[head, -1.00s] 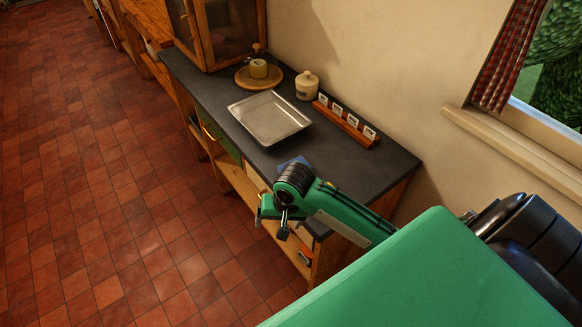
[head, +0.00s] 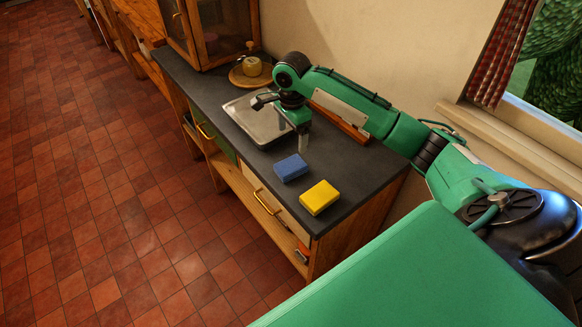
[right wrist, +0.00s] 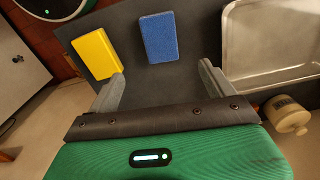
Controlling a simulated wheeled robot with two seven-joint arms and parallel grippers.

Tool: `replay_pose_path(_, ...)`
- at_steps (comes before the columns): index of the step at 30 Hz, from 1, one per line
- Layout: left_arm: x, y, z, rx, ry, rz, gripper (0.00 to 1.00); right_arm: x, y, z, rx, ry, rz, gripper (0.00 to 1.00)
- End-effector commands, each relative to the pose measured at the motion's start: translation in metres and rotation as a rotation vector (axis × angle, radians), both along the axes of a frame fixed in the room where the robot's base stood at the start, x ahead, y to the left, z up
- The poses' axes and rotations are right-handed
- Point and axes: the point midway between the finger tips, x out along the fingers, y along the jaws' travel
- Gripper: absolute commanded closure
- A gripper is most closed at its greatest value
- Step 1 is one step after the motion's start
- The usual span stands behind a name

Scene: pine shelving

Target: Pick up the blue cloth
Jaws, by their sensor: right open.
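The blue cloth (head: 291,168), a flat block-like shape, lies on the dark countertop (head: 338,186) near its front edge. It also shows in the right wrist view (right wrist: 159,38), just beyond the fingertips. My right gripper (head: 283,122) hangs above the counter, over the near part of the metal tray. It is open and empty, and in the right wrist view its two fingers (right wrist: 162,82) stand wide apart with the blue cloth between their directions. It is apart from the cloth. My left gripper is not in view.
A yellow block (head: 319,198) lies close to the blue cloth. A metal tray (head: 236,106) sits behind, partly hidden by my right gripper. A wooden rack (head: 342,122) stands along the wall side. A round board (head: 247,80) with a yellow item is farther back.

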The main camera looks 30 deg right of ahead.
Motion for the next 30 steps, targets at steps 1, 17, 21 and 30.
replay_pose_path(1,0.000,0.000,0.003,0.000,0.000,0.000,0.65,-0.001,0.000,-0.009,-0.002,0.005,0.001,0.15)
replay_pose_path(17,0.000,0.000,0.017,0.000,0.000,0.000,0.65,-0.001,0.000,-0.078,-0.001,0.002,0.004,0.15)
replay_pose_path(21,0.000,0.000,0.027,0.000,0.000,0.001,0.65,0.000,-0.003,-0.099,-0.002,0.003,0.004,0.15)
replay_pose_path(30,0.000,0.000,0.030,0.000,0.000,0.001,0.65,0.000,-0.003,-0.125,-0.001,-0.001,0.005,0.15)
